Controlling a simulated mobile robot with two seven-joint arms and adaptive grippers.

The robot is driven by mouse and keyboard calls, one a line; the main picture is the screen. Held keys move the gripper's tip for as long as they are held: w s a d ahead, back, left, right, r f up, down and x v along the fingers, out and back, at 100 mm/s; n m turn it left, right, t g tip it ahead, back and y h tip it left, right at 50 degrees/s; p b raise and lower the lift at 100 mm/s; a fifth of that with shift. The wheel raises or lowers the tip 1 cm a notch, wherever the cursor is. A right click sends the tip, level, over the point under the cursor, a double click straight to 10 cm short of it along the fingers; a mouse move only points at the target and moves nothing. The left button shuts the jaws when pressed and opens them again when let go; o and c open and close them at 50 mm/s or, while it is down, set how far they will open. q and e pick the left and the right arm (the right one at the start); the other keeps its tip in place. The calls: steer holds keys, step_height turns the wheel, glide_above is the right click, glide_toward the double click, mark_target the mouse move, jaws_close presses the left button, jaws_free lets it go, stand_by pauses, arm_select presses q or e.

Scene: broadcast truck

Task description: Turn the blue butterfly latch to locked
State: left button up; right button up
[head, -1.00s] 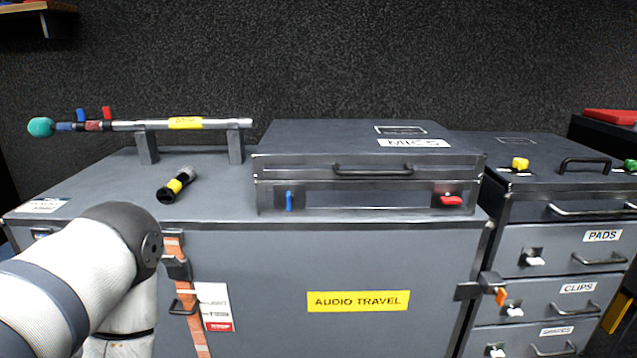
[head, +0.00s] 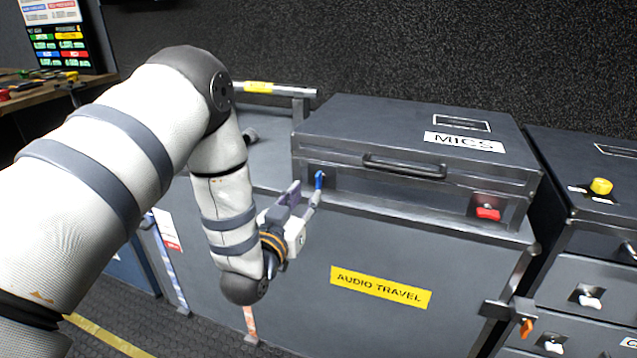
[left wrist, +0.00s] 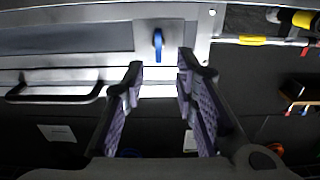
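The blue butterfly latch (head: 319,180) stands upright on the front left of the grey MICS case (head: 345,185). It also shows in the left wrist view (left wrist: 158,44), lined up with the gap between my fingertips and just beyond them. My left gripper (head: 304,192) is open and empty in front of the latch, fingers pointing at the case front; it also shows in the left wrist view (left wrist: 161,68). In the head view one fingertip overlaps the latch's lower end; contact cannot be told. The red latch (head: 487,213) at the case's right lies horizontal. My right gripper is out of view.
The MICS case sits on the larger AUDIO TRAVEL trunk (head: 300,300). The case handle (head: 405,167) sticks out between the latches. A drawer unit (head: 575,240) stands at the right. A rail-like pole (head: 290,91) lies on supports at the back left.

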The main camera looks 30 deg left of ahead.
mark_target(317, 181)
arm_select(q)
steer(key=x, duration=0.6)
steer(key=shift+w, duration=0.35)
jaws_close()
